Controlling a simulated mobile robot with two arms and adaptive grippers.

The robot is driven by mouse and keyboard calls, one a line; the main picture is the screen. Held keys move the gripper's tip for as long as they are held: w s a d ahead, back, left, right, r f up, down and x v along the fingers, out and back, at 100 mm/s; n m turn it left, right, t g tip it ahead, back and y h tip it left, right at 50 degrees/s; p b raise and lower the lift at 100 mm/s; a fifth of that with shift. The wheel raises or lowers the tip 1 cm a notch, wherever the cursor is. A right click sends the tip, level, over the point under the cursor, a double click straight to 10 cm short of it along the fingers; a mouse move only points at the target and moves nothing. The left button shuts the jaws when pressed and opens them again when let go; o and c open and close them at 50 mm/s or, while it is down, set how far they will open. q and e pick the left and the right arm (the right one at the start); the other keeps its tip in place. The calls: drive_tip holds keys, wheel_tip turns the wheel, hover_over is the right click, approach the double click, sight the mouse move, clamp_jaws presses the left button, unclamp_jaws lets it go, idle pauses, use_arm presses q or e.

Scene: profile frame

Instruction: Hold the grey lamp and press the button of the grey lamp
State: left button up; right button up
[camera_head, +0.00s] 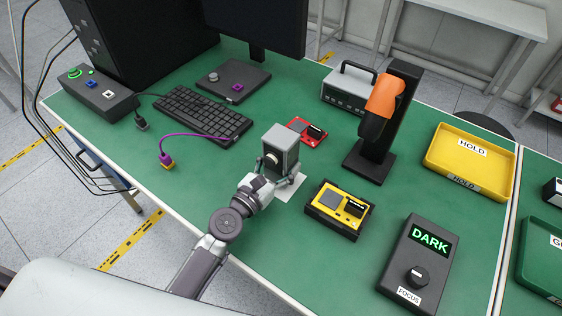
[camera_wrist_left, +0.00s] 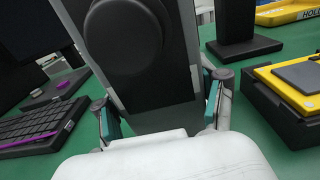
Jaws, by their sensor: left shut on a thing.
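The grey lamp (camera_head: 285,143) is a boxy grey body standing upright on a pale square on the green table, with a round part on the side facing my arm. My left gripper (camera_head: 279,173) is shut on it, one finger at each side, low on the body. In the left wrist view the lamp (camera_wrist_left: 165,82) fills the middle, with a large dark round part (camera_wrist_left: 123,37) near its top. The fingers of the left gripper (camera_wrist_left: 160,108) flank it there. I cannot make out which part is the button. My right gripper is not in view.
A yellow-black device (camera_head: 340,208) lies close right of the lamp, and a red board (camera_head: 301,127) behind it. A black stand (camera_head: 368,165) holds an orange tool. A keyboard (camera_head: 195,115) and purple cable (camera_head: 190,138) lie left. A DARK/FOCUS box (camera_head: 405,265) stands front right.

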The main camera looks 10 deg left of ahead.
use_arm(q)
drive_tip(key=shift+f+b, duration=0.95)
drive_tip(key=shift+f, duration=0.1)
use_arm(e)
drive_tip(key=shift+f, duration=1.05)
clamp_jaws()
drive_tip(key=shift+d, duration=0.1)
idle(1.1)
